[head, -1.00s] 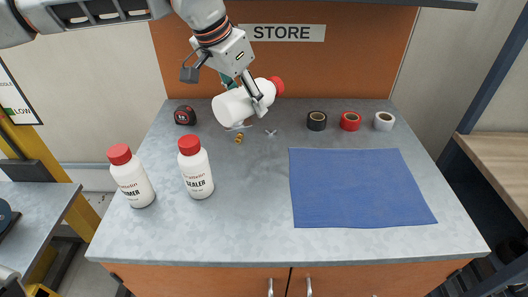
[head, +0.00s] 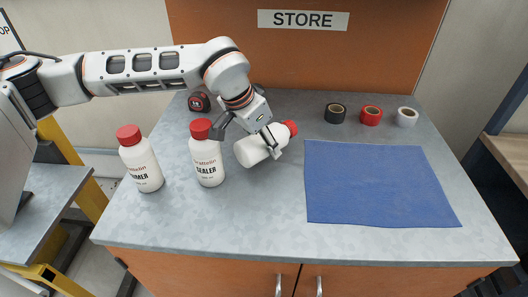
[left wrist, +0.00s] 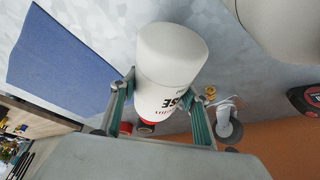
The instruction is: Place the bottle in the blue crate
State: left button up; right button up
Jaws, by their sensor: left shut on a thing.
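My left gripper (head: 271,142) is shut on a white bottle (head: 250,151) with a red cap. The bottle lies tilted, its cap to the upper right and its base to the lower left. In the left wrist view the bottle (left wrist: 172,58) sits between the two fingers of the left gripper (left wrist: 162,98), base toward the camera's far side. I cannot tell whether it touches the worktop. I see no blue crate; a flat blue mat (head: 380,185) lies on the worktop to the right of the bottle. My right gripper is not in view.
A sealer bottle (head: 207,160) stands close left of the held bottle, and another red-capped bottle (head: 142,165) stands further left. Black (head: 335,113), red (head: 371,116) and white (head: 406,117) tape rolls stand behind the mat. A tape measure (head: 199,102) is at the back left. The mat is clear.

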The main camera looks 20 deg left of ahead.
pick_arm(q)
jog(key=shift+f, duration=1.7)
jog(key=shift+f, duration=0.15)
jog(key=o, duration=1.1)
